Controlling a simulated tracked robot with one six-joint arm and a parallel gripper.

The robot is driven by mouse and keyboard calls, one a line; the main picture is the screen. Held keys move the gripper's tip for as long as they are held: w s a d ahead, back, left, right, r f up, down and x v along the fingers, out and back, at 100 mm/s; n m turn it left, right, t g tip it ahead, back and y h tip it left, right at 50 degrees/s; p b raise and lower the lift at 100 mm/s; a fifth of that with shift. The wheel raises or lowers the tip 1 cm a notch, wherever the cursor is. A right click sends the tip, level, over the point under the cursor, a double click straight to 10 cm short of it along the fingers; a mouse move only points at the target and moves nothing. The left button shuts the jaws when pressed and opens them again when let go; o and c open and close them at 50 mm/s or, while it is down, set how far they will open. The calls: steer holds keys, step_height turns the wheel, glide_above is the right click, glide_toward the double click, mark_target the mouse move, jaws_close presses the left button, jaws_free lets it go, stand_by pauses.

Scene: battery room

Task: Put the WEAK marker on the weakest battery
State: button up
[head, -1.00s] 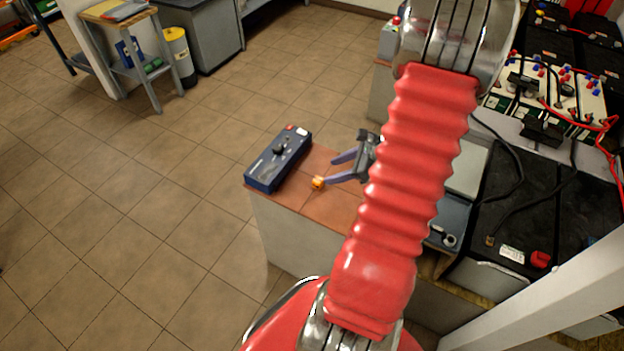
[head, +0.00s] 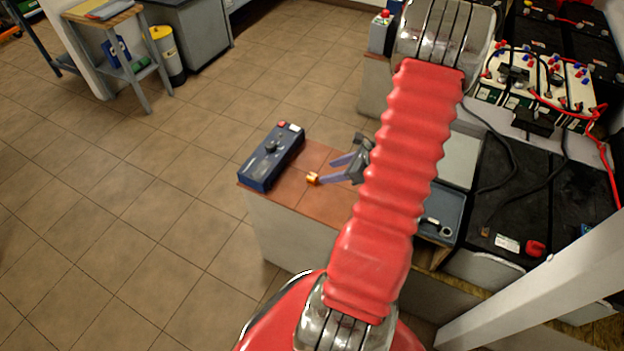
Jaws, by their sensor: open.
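My gripper (head: 328,171) is open over the reddish-brown top of a low bench (head: 290,206). A small orange-yellow piece (head: 312,179) is by the tip of its lower finger; I cannot tell whether they touch. I cannot read any WEAK label on that piece. Large black batteries (head: 508,205) stand at the right, one with a red terminal cap and a white label. Smaller pale-topped batteries (head: 545,82) with red and blue terminals stand behind them, and more black batteries (head: 560,45) are at the far right. My red arm hides part of the bench.
A blue box with a dial (head: 271,157) sits on the bench's left end. Black and red cables cross the batteries. A white post (head: 545,285) stands at lower right.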

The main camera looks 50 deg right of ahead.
mark_target(313, 176)
steer(key=shift+x, duration=2.6)
steer(key=shift+x, duration=2.6)
jaws_close()
steer(key=shift+r, duration=0.1)
steer(key=shift+r, duration=4.95)
